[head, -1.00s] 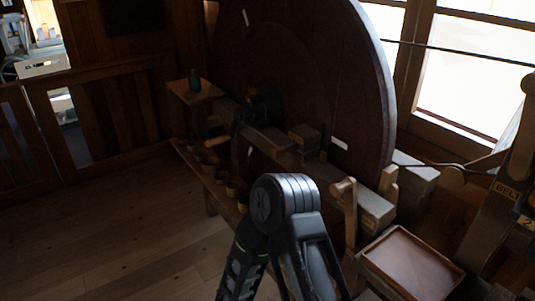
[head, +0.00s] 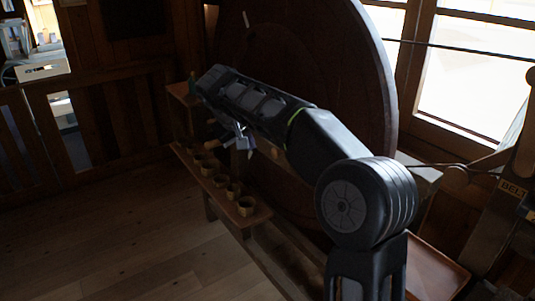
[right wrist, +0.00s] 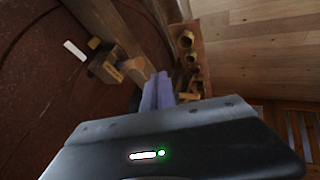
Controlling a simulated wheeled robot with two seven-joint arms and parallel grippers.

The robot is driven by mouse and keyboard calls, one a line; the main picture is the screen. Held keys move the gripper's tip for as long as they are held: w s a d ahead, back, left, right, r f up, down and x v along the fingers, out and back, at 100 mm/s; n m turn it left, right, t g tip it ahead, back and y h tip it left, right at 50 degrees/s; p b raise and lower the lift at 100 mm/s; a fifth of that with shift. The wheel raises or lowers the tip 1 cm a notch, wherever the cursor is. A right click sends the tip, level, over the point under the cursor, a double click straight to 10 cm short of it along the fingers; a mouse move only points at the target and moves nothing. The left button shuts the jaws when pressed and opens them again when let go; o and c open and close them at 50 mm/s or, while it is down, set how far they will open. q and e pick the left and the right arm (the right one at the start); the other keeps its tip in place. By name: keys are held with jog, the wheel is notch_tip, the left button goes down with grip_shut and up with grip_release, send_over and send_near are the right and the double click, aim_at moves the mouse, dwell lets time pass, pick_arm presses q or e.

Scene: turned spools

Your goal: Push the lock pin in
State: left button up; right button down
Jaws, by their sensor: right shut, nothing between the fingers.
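My right arm reaches across the head view in front of the big dark red wheel (head: 345,60). My right gripper (head: 247,143) hangs below the forearm's far end, beside the wooden beam, shut and empty. In the right wrist view its grey-violet fingers (right wrist: 158,88) are together, with the wheel on the left. A wooden block (right wrist: 105,68) with a small pale wooden piece (right wrist: 94,43) sits on the beam there, apart from the fingers. I cannot tell which piece is the lock pin. In the head view my forearm hides the hub and much of the beam. My left gripper is not seen.
A low shelf (head: 226,205) holds several small wooden cups; they also show in the right wrist view (right wrist: 187,40). A wooden tray (head: 435,268) is at lower right. The wooden floor (head: 120,225) at left is clear.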

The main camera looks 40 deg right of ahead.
aim_at(279, 150)
jog(key=shift+f, duration=0.15)
jog(key=w+d+f+p, duration=0.3)
jog(key=d+f, duration=0.5)
jog(key=shift+w+d+p, duration=0.3)
jog(key=shift+d+p, duration=0.05)
jog(key=shift+r, duration=0.1)
jog(key=d+p, duration=0.1)
jog(key=d, duration=0.3)
jog(key=shift+s, duration=0.1)
jog(key=shift+a, duration=0.1)
